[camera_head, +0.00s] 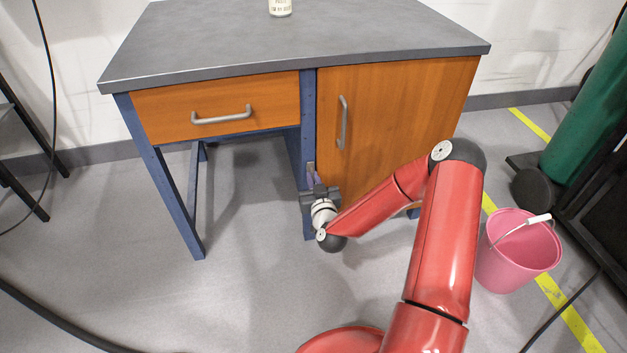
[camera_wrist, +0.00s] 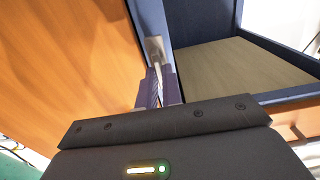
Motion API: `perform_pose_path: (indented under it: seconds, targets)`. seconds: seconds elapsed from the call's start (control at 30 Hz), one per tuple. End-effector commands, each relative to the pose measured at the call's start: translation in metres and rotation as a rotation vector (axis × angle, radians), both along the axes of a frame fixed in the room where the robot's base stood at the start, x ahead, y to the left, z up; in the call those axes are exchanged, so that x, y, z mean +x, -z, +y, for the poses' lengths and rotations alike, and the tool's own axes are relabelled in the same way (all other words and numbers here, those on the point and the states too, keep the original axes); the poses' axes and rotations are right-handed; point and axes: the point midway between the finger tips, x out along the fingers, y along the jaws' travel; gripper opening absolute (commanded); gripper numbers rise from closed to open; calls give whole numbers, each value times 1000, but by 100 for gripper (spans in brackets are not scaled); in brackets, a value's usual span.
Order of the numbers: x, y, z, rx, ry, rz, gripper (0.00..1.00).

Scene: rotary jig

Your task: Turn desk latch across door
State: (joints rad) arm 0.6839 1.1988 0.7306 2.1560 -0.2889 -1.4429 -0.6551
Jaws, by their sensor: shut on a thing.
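The desk (camera_head: 320,45) has an orange wooden door (camera_head: 400,115) on its right, closed, with a grey vertical handle (camera_head: 343,122). The small grey desk latch (camera_head: 311,168) sits on the blue post beside the door's left edge, low down. In the wrist view the latch (camera_wrist: 155,47) shows just beyond my fingertips, against the post, with the door to the left. My gripper (camera_head: 316,182) is at the latch, its fingers (camera_wrist: 158,88) shut on it. The fingers hide much of the latch, and I cannot tell its exact angle.
An orange drawer (camera_head: 217,105) with a grey handle is at the desk's left, above an open knee space. A pink bucket (camera_head: 518,262) and a green cylinder (camera_head: 592,125) stand to the right. A bottle (camera_head: 280,7) stands on the desktop. The floor at front left is mostly clear.

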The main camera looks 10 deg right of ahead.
Motion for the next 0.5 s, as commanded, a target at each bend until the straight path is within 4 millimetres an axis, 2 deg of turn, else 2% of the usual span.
perform_pose_path:
  seconds: [0.27, 0.5]
  targets:
    - [0, 2, -1, 112, 0, -2, 0]
    - [0, 3, -2, 314, 0, -3, 0]
